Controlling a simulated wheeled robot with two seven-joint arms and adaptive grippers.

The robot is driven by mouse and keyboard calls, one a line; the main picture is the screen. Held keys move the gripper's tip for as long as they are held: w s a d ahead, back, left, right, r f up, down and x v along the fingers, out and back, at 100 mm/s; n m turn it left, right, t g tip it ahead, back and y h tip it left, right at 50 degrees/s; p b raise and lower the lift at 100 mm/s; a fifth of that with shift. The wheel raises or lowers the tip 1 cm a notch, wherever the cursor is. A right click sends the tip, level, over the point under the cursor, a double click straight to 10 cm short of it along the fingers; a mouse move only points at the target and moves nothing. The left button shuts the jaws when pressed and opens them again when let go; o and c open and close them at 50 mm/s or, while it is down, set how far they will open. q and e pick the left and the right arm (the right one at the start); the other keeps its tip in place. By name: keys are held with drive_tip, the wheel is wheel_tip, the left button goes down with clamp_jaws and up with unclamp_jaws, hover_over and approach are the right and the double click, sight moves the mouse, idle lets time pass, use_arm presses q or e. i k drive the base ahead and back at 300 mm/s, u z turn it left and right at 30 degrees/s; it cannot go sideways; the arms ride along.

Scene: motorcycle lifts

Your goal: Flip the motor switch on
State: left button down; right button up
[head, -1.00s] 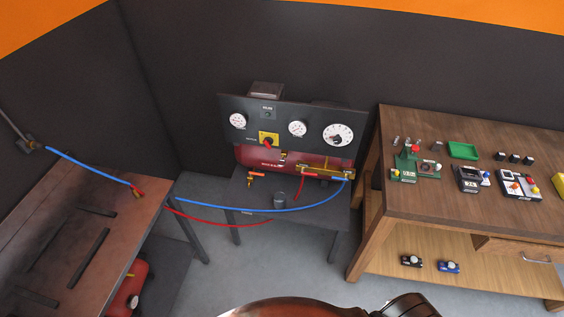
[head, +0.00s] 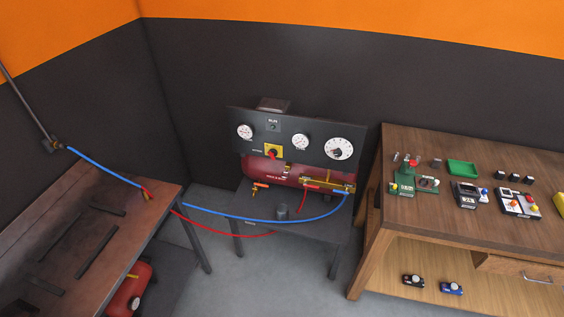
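The motor switch looks to be the red rotary knob on a yellow plate (head: 273,152), low on the left half of the dark gauge panel (head: 318,127). A label beside it is too small to read. The knob's position is too small to tell. The panel stands over a red compressor tank (head: 262,168) on a dark low table (head: 306,230). A small round lamp marked like "RUN" (head: 273,127) sits above the knob and looks dark. Neither of my grippers shows in the head view.
A wooden workbench (head: 440,225) with several small devices and a green tray (head: 463,168) stands at the right. A brown metal table (head: 75,225) stands at the left. A blue hose (head: 240,216) and a red hose (head: 235,235) hang between the tables. Grey floor lies open in front.

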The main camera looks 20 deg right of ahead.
sight(273, 153)
drive_tip(key=z, duration=0.8)
drive_tip(key=i, duration=0.9)
drive_tip(key=z, duration=0.4)
